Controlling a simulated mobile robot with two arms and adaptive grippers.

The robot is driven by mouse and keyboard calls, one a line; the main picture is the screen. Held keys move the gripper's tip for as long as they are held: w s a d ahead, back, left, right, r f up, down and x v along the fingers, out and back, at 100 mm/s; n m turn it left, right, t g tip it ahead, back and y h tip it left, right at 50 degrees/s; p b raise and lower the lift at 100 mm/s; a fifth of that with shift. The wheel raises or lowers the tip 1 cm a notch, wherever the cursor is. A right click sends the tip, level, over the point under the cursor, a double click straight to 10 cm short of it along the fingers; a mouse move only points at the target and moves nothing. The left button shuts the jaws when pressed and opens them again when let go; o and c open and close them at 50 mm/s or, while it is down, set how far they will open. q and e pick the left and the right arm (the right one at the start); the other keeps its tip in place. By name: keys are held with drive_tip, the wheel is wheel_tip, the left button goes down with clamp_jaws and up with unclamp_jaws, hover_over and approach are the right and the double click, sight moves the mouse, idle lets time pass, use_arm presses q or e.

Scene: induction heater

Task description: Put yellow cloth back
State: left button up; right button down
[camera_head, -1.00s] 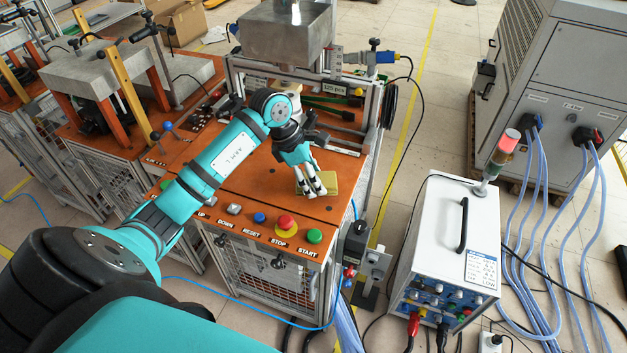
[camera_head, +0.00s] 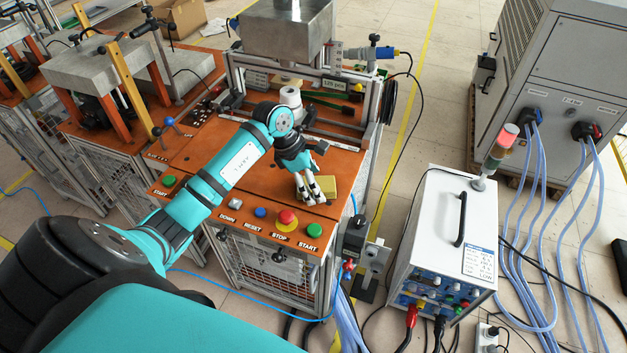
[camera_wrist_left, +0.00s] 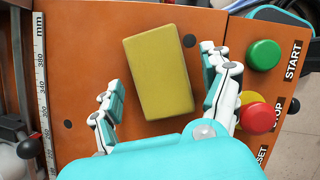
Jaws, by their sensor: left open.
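The yellow cloth (camera_head: 329,188) is a flat block-like pad on the orange tabletop, close behind the front row of buttons. My left gripper (camera_head: 311,198) is just above it at its left front side, partly covering it in the head view. In the left wrist view the yellow cloth (camera_wrist_left: 159,72) lies mostly ahead of the open fingers of my left gripper (camera_wrist_left: 163,106), with its near end between them. A gap shows on each side of the cloth, so the fingers appear not to touch it. My right gripper is not in view.
Along the front edge are a red stop button (camera_head: 287,218), a green start button (camera_head: 314,230) and a blue button (camera_head: 260,213). A ruler (camera_wrist_left: 43,90) lies at the left in the wrist view. A metal frame with a white cylinder (camera_head: 290,98) stands behind. Orange tabletop is bare around the cloth.

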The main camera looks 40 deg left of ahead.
use_arm(q)
drive_tip(key=shift+r, duration=0.1)
drive_tip(key=b+v, duration=0.2)
drive_tip(key=v, duration=1)
drive_tip(key=shift+b, duration=0.3)
drive_tip(key=shift+w, duration=0.1)
